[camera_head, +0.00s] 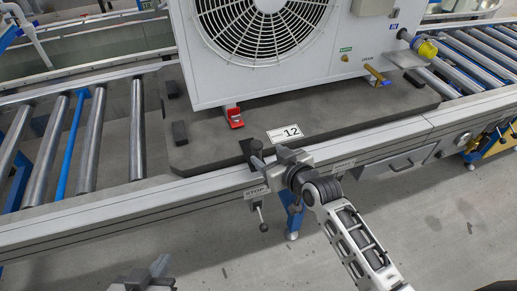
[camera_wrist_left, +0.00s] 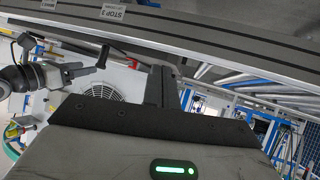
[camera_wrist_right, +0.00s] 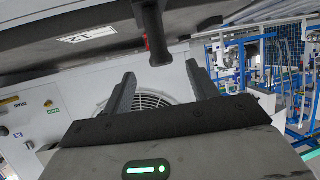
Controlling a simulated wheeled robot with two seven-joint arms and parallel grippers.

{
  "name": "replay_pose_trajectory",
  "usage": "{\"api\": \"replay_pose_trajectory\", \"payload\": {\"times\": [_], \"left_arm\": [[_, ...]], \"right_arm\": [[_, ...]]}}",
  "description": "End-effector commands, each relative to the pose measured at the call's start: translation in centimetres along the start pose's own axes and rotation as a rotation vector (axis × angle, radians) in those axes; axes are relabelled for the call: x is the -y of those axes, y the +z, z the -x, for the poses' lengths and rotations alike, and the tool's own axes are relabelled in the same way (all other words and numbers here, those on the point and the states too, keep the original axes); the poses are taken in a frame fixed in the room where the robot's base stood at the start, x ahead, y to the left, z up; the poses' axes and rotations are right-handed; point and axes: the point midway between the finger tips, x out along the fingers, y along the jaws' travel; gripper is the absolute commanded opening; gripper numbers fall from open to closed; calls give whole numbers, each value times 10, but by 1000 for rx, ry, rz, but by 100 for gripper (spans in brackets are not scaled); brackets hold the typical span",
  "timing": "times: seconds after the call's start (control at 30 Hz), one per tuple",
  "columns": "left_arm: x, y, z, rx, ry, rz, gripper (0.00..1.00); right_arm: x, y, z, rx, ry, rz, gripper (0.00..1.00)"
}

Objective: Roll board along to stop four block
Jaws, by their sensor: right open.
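The dark grey board (camera_head: 215,150) lies on the roller conveyor and carries a white fan unit (camera_head: 345,75). A label reading 12 (camera_head: 285,133) is on it and also shows in the right wrist view (camera_wrist_right: 88,36). A black upright handle (camera_head: 257,150) stands at the board's front edge. In the right wrist view the handle (camera_wrist_right: 155,35) lies between the spread fingers of my right gripper (camera_wrist_right: 162,85), with gaps at both sides. My left gripper (camera_head: 150,275) is low in front of the conveyor, empty, its fingers close together (camera_wrist_left: 161,85). A stop four block cannot be identified.
A STOP plate (camera_head: 257,191) with a small lever (camera_head: 263,225) is on the front rail; the left wrist view shows a STOP 3 plate (camera_wrist_left: 98,11). Bare rollers (camera_head: 137,130) lie left of the board, and more (camera_head: 470,60) lie right. A yellow-and-blue connector (camera_head: 425,48) is beside the unit.

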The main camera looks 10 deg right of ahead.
Motion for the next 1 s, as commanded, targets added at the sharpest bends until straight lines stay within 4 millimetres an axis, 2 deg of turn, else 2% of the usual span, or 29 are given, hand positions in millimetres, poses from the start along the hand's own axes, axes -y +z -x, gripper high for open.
{"api": "replay_pose_trajectory", "payload": {"times": [0.1, 0.33, 0.5, 0.8, 0.83, 1.0], "left_arm": [[0, 3, -2, -2, 3, 6, 0], [-1, 3, -3, -13, 8, 17, 0], [-2, 5, -3, -13, 9, 22, 0], [-2, 6, -2, -9, 10, 25, 0], [-2, 6, -2, -9, 10, 25, 0], [-2, 6, -2, -10, 9, 26, 0]], "right_arm": [[0, 1, -26, -1, -1, -2, 59], [0, 1, -60, 0, 0, 0, 59], [0, 0, -71, -1, 0, 1, 59], [0, 0, -73, 0, 0, 1, 59], [0, 0, -73, 0, 0, 1, 56], [0, 0, -73, 1, 0, 0, 9]]}}
